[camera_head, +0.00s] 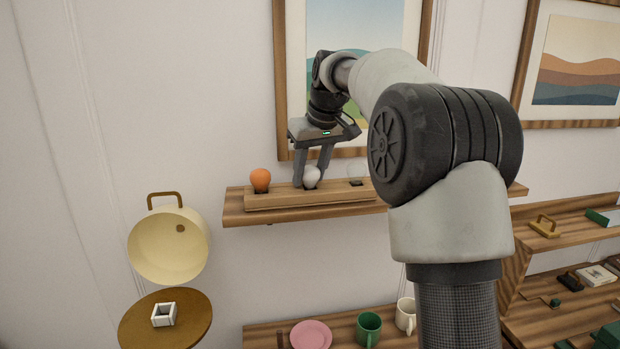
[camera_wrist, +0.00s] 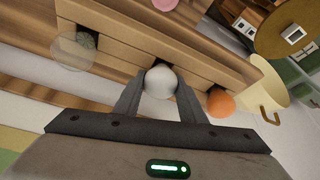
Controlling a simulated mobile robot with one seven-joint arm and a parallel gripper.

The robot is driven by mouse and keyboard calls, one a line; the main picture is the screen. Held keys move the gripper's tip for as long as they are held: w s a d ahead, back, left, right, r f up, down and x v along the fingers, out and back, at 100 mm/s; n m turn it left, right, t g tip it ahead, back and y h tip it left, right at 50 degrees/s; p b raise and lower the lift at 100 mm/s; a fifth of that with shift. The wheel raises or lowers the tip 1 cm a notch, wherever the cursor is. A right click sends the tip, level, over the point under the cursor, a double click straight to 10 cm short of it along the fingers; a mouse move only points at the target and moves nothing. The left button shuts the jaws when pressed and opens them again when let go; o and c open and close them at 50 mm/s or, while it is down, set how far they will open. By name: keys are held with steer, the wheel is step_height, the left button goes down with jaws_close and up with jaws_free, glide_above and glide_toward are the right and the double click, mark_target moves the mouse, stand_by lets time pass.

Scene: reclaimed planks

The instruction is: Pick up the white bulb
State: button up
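The white bulb (camera_head: 311,176) is the middle one of several bulbs in a long wooden holder (camera_head: 262,200) on a wall shelf. My gripper (camera_head: 310,183) points down over the holder with one finger on each side of the white bulb. In the wrist view, the white bulb (camera_wrist: 160,82) fills the gap between my fingertips (camera_wrist: 160,92), and both fingers appear to touch it. The gripper looks shut on it. The bulb's lower end is hidden, and it appears to still sit at the holder.
An orange bulb (camera_head: 260,180) stands close on the left, and a clear glass bulb (camera_head: 355,173) on the right. A framed picture (camera_head: 283,90) hangs behind my arm. Below are a cream pot (camera_head: 160,250), a round stand (camera_head: 190,320), a pink plate (camera_head: 310,335) and mugs (camera_head: 368,328).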

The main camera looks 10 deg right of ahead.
steer(key=shift+c, duration=1.3)
steer(key=shift+r, duration=0.1)
